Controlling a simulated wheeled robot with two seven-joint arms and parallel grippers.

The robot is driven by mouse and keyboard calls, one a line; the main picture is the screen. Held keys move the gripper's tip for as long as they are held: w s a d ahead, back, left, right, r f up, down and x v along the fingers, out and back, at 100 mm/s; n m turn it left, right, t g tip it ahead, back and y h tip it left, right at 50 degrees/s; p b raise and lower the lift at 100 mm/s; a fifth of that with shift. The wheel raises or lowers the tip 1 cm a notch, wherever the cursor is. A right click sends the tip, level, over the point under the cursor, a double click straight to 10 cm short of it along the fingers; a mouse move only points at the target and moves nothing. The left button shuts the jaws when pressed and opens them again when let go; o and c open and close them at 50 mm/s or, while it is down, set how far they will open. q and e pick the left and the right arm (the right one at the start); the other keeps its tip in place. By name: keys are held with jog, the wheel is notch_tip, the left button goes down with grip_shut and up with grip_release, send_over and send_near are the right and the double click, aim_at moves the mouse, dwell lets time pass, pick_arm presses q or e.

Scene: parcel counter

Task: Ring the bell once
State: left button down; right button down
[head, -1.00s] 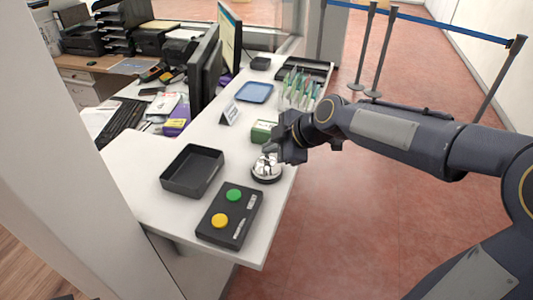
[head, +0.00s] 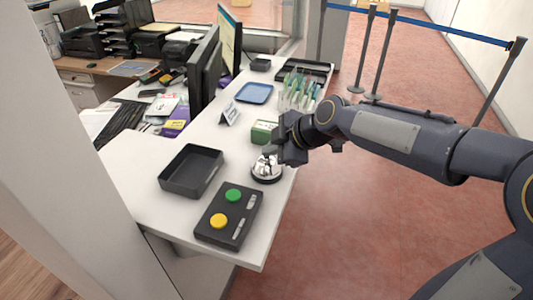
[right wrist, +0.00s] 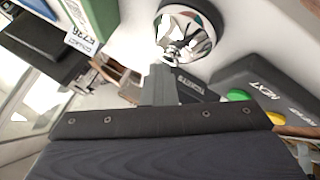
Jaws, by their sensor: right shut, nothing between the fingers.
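The bell (head: 267,175) is a silver dome on a dark round base, standing on the white counter near its right edge. It also shows in the right wrist view (right wrist: 197,35), with its small button near the fingers. My right gripper (head: 271,157) is shut and empty, its fingers right at the top of the bell. In the right wrist view my gripper (right wrist: 160,70) points toward the bell's button. I cannot tell whether the fingertips touch it. The fingers hide part of the bell in the head view. My left gripper is not in view.
A black box with green and yellow buttons (head: 240,204) lies in front of the bell. A black tray (head: 165,186) is to the left. A green box (head: 259,138) stands just behind the bell. A sign (head: 229,115), blue tray (head: 254,100) and pen rack are farther back.

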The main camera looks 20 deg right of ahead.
jog(key=shift+r, duration=0.3)
notch_tip(320, 180, up, 6)
jog(key=p, duration=0.3)
dwell(0.4)
jog(key=shift+s, duration=0.1)
dwell(0.5)
jog(key=s+d+f+m, duration=0.1)
jog(key=s+f+m, duration=0.2)
jog(key=s+m, duration=0.3)
jog(key=s+d+f+m+g+h, duration=0.1)
jog(key=s+m, duration=0.5)
jog(key=s, duration=0.6)
jog(key=s+d+f+m, duration=0.3)
jog(key=s+f+m, duration=0.3)
jog(key=s, duration=0.2)
jog(key=shift+s+g+h, duration=0.4)
jog(key=shift+f, duration=0.1)
